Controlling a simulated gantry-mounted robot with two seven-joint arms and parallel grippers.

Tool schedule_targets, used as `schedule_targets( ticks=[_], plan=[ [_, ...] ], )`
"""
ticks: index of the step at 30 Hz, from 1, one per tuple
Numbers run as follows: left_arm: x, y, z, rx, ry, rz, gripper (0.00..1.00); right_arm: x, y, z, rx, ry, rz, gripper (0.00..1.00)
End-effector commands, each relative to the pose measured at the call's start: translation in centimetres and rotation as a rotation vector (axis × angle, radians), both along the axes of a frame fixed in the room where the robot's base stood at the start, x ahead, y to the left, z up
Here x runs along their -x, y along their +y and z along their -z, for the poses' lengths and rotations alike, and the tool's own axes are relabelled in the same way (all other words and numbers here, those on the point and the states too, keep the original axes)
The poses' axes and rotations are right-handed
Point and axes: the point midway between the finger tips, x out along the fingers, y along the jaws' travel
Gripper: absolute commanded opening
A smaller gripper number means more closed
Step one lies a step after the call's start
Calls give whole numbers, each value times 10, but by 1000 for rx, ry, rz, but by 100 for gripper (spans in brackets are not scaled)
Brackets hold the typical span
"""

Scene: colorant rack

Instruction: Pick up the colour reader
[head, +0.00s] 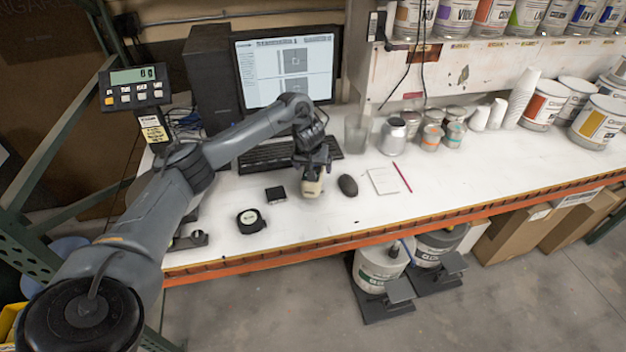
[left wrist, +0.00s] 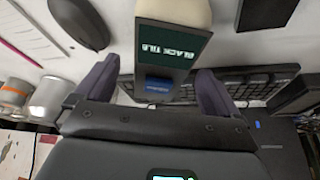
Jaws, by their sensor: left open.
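The colour reader (head: 312,188) is a small cream and dark device on the white bench, partly covered by my gripper in the head view. In the left wrist view the colour reader (left wrist: 174,42) shows a cream end and a dark panel reading "BLACK TILE", with a blue patch below it. My left gripper (head: 311,172) is over it, pointing down. In the left wrist view my left gripper (left wrist: 157,80) is open, with one finger on each side of the reader's dark body. I cannot tell whether the fingers touch it. My right gripper is not in view.
A black mouse (head: 348,185) lies close to the right of the reader. The keyboard (head: 262,158) is just behind. A notepad (head: 383,181) and red pencil (head: 403,177) lie farther right.

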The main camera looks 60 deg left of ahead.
Motion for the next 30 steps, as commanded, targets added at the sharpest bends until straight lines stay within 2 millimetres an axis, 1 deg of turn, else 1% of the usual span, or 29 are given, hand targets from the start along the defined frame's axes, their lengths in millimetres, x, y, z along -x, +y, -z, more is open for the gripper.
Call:
schedule_targets(
  ticks=[3, 11, 14, 27, 28, 29, 30],
  plan=[
    [-2, 3, 7, 0, -1, -2, 96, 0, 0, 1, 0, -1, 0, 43],
    [-2, 3, 9, 0, -1, 0, 96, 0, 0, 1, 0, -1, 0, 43],
    [-2, 3, 9, 0, -1, 0, 82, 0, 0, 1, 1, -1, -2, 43],
    [-2, 3, 9, 0, -1, 0, 15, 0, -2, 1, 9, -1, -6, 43],
    [-2, 3, 9, 0, -1, 0, 11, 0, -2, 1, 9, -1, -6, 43],
    [-3, 3, 7, -1, -4, -1, 5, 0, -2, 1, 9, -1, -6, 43],
    [-3, 3, 7, -1, -4, -1, 3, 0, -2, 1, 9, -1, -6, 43]
  ],
)
